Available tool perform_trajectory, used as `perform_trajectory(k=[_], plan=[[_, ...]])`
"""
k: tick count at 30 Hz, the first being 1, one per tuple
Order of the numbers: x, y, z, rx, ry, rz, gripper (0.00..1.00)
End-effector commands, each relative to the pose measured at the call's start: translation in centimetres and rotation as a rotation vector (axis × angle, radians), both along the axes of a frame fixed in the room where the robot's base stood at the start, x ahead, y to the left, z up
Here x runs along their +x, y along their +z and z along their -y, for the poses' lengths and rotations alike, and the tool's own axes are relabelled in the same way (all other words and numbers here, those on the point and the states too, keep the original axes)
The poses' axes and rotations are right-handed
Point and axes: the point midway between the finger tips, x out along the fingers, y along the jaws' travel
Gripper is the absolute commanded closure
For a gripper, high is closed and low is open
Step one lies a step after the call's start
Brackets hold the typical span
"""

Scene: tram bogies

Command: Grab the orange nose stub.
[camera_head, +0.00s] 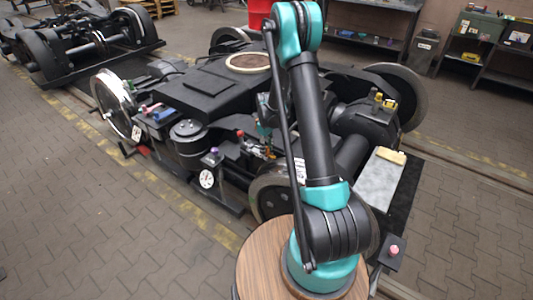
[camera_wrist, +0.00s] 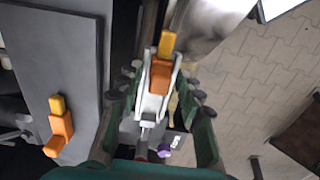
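Two orange pieces with yellow ends show in the wrist view. One orange piece (camera_wrist: 160,77) sits in a pale metal fork, its yellow end away from me. The other orange piece (camera_wrist: 62,128) lies on a dark grey flat surface at the left. I cannot tell which of them is the nose stub. My gripper (camera_wrist: 157,72) is open, with its green fingers on both sides of the fork and the first piece. Gaps show between the fingers and the piece. In the head view my arm hides most of this spot.
A black bogie (camera_head: 205,95) with wheels surrounds the work spot. A yellow block (camera_head: 392,157) lies on a light grey plate (camera_head: 370,187) at the right. A gauge (camera_head: 207,179) stands in front. A purple item (camera_wrist: 164,154) lies low between the fingers. Paved floor is free at left.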

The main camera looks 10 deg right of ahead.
Motion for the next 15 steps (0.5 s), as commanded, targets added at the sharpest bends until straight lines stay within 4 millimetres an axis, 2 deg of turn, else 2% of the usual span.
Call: perform_trajectory(k=[1, 6, 8, 15], plan=[[0.00, 0.01, 0.00, 0.000, 0.000, 0.000, 0.73], [0.01, 0.01, 0.01, 0.000, 0.000, 0.000, 0.94], [0.00, 0.01, 0.00, 0.000, 0.000, 0.000, 1.00], [0.00, 0.01, 0.00, 0.000, 0.000, 0.000, 1.00]])
